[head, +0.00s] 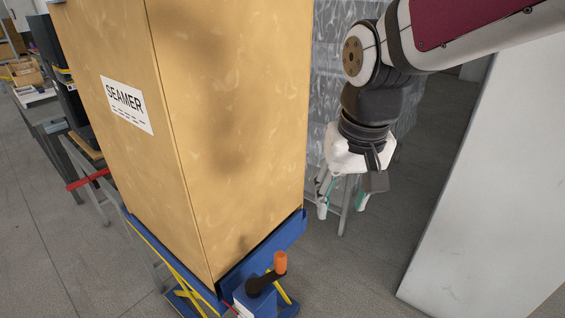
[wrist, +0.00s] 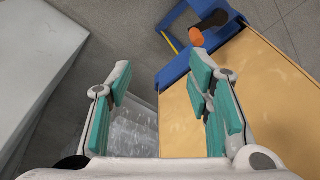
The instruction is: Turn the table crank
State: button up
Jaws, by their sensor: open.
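The table crank has a black arm (head: 262,281) and an upright orange knob (head: 280,263). It sits on the near corner of a blue lift table (head: 290,236). My gripper (head: 342,203) hangs in the air above and to the right of the crank, empty, with its teal-padded fingers apart. In the wrist view the orange knob (wrist: 196,37) and black crank arm (wrist: 212,20) show beyond the fingertips, near the top. My open fingers (wrist: 160,85) are clear of the crank and touch nothing.
A tall wooden crate (head: 232,120) marked SEAMER stands on the lift table, left of my gripper. A pale wall or panel (head: 485,170) stands to the right. Grey textured material (head: 335,60) is behind my arm. Floor (head: 350,275) is open right of the crank.

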jog(key=g+b, duration=0.2)
send_over(280, 254)
notch_tip(280, 254, down, 11)
jog(key=shift+n, duration=0.3)
notch_tip(280, 254, down, 14)
jog(key=shift+f, duration=0.1)
jog(key=shift+c, duration=0.5)
grip_shut()
